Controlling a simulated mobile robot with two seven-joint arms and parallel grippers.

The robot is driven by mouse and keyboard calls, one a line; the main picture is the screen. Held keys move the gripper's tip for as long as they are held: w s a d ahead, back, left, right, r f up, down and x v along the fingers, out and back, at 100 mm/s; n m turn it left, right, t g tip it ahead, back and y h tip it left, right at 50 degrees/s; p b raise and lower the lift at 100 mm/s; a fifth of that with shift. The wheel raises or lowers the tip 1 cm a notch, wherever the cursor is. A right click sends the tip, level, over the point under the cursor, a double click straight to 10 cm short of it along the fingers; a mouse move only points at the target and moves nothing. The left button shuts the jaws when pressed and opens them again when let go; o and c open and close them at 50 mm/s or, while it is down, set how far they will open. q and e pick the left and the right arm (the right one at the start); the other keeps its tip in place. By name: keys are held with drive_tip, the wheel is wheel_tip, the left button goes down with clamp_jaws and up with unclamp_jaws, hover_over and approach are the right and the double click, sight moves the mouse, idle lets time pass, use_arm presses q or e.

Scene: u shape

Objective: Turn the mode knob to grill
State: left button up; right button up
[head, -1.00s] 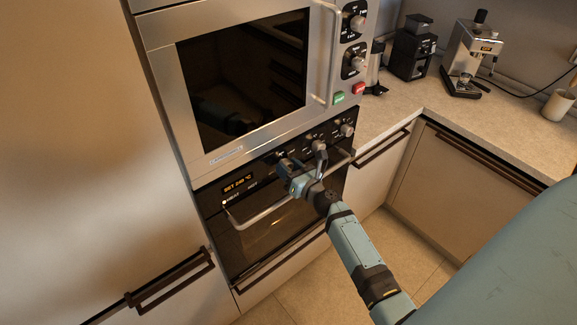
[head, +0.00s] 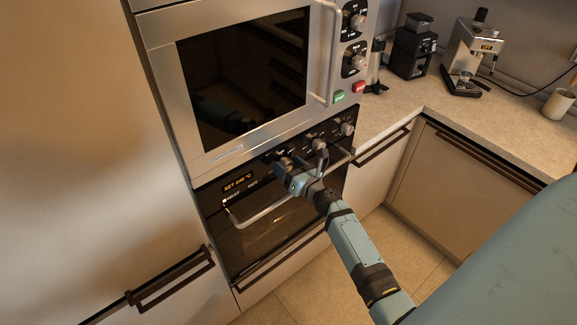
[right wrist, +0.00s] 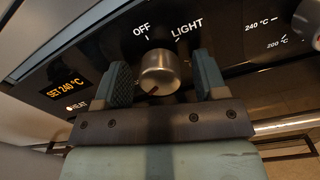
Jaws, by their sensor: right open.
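The mode knob (right wrist: 160,72) is a round metal knob on the black oven panel, with OFF and LIGHT printed above it. A small red mark shows low on its face, just left of centre. My right gripper (right wrist: 160,80) is open, with one finger on each side of the knob; I cannot tell whether they touch it. In the head view my right gripper (head: 291,165) is at the panel and hides most of this knob. No grill label is readable; the lower dial is hidden by the gripper. My left gripper is not in view.
The oven display (head: 238,184) reads SET 240 °C. Two other knobs (head: 318,144) (head: 347,128) sit to the right. The oven handle (head: 262,214) runs below the panel. A microwave (head: 245,80) is above. The counter (head: 400,105) holds coffee machines and a mug.

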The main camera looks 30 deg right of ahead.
drive_tip(key=s+d+b, duration=0.1)
drive_tip(key=s+b, duration=0.2)
drive_tip(key=s, duration=1)
drive_tip(key=shift+s+d+f, duration=0.15)
drive_tip(key=shift+s+f, duration=0.05)
drive_tip(key=shift+s, duration=0.2)
